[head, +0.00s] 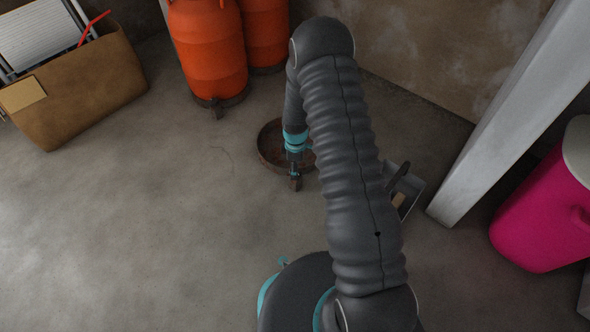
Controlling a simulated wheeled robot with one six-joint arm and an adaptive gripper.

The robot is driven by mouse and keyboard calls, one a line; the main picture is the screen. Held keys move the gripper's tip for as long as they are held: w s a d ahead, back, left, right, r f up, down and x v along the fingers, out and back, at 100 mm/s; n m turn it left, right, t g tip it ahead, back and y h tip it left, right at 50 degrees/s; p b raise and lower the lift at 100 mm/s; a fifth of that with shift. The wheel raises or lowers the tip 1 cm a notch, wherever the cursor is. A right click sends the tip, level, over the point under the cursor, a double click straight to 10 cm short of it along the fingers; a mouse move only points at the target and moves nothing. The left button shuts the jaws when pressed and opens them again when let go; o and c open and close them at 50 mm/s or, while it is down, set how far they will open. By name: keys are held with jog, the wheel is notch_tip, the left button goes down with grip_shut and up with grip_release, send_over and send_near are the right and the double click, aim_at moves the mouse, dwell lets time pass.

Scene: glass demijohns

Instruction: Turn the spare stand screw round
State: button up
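The spare stand (262,150) is a round, shallow, rusty brown dish lying empty on the concrete floor near the middle of the head view. My arm hides its right side. Its stand screw (296,184) shows as a small brown block jutting from the front edge of the rim. My gripper (295,172) points down from the teal wrist band to just above or at this block. The fingers are tiny and dark here, so I cannot tell whether they touch the screw or are closed.
Two orange demijohns (209,48) stand behind on similar brown stands. A brown box (95,95) with panels is at the left. A grey scoop-like container (412,190) lies right of my arm. A white post (500,110) and pink bin (535,215) are right. Floor at left is clear.

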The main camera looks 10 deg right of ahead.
notch_tip(320, 180, up, 10)
jog(key=shift+r, duration=0.15)
dwell(0.5)
jog(key=s+r+m+g, duration=0.2)
jog(key=s+r+m, duration=0.1)
jog(key=s+m, duration=0.4)
jog(key=s+r+m+t+p, duration=0.2)
jog(key=s+r, duration=0.5)
jog(key=r, duration=0.7)
jog(key=s+r+m+t+p, duration=0.2)
jog(key=s+r, duration=0.6)
jog(key=r, duration=0.5)
jog(key=s+r+m+t+p, duration=0.2)
jog(key=s+r+p, duration=0.3)
jog(key=r, duration=0.9)
jog(key=s+t, duration=0.1)
jog(key=s, duration=0.2)
jog(key=shift+s+a+r+m+t, duration=0.2)
jog(key=shift+a+r+m+t, duration=0.1)
jog(key=shift+r+m, duration=0.1)
